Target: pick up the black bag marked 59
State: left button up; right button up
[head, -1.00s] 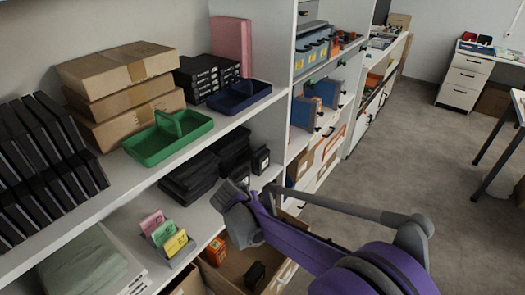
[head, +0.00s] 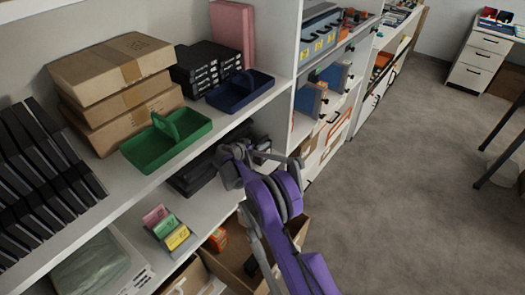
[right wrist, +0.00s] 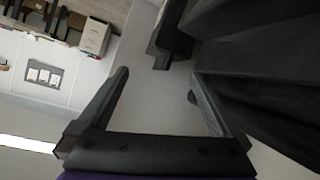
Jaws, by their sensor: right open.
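Black bags lie stacked on the lower shelf; part of one black bag (head: 192,178) shows to the left of my right gripper (head: 229,153). I cannot read the number 59 on any of them, and my arm hides part of the stack. In the right wrist view, large dark folds of a black bag (right wrist: 270,75) fill the right side. My right gripper (right wrist: 160,95) is open there, with its right finger close beside the black folds; I cannot tell whether they touch. My left gripper is not in view.
A small black box (head: 262,150) stands just right of my gripper. The upper shelf with a green caddy (head: 165,145) and blue tray (head: 240,92) overhangs the bags. A holder with coloured packs (head: 167,228) is to the left; an open carton (head: 230,255) is below.

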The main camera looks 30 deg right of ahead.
aim_at(263, 142)
jog(key=x, duration=0.3)
jog(key=p+x, duration=0.1)
jog(key=x, duration=0.2)
jog(key=shift+w+f, duration=0.2)
jog(key=shift+f, duration=0.25)
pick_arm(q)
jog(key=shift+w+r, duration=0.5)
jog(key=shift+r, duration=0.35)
pick_arm(e)
jog(key=shift+s, duration=0.1)
jog(key=shift+r, duration=0.1)
jog(key=shift+c, duration=1.1)
grip_shut()
